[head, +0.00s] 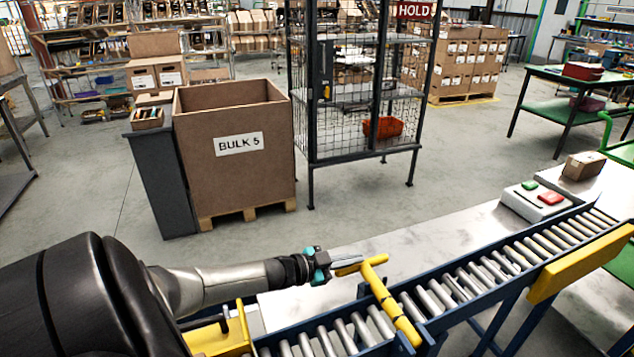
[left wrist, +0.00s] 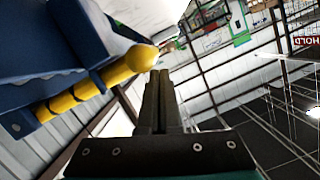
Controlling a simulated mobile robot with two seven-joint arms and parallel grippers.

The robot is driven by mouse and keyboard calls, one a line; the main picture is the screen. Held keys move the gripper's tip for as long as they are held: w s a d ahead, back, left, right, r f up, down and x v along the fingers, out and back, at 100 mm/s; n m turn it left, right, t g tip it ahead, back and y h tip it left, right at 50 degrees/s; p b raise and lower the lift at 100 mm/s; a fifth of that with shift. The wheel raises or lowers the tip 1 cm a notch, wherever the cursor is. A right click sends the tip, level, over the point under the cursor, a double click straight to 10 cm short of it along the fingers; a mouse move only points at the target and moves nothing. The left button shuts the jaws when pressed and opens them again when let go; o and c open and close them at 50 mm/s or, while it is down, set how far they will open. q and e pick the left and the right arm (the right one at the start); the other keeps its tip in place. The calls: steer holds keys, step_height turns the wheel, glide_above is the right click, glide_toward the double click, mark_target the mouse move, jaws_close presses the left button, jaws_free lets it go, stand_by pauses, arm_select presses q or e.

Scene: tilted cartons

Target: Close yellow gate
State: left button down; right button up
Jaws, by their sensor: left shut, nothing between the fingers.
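The yellow gate (head: 391,303) is a yellow bar lying across the blue roller conveyor, with a short crosspiece at its far end. My left gripper (head: 348,262) is at that far end, beside the crosspiece, with its fingers shut and empty. In the left wrist view the shut fingers (left wrist: 160,95) point up past the yellow bar's rounded end (left wrist: 140,58). The bar runs left from there along blue metal. I cannot tell whether the fingers touch the yellow part. My right gripper is out of view.
The roller conveyor (head: 455,287) runs to the right, with a yellow plate (head: 580,262) on its near side. A button box (head: 537,200) and a small carton (head: 583,166) stand beyond it. A BULK 5 carton (head: 240,170) and wire cage (head: 350,120) stand behind.

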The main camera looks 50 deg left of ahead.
arm_select(q)
steer(key=p+v, duration=0.3)
steer(key=v, duration=0.7)
steer(key=shift+r, duration=0.3)
steer(key=shift+s+d+f, duration=0.1)
steer(key=shift+s, duration=0.05)
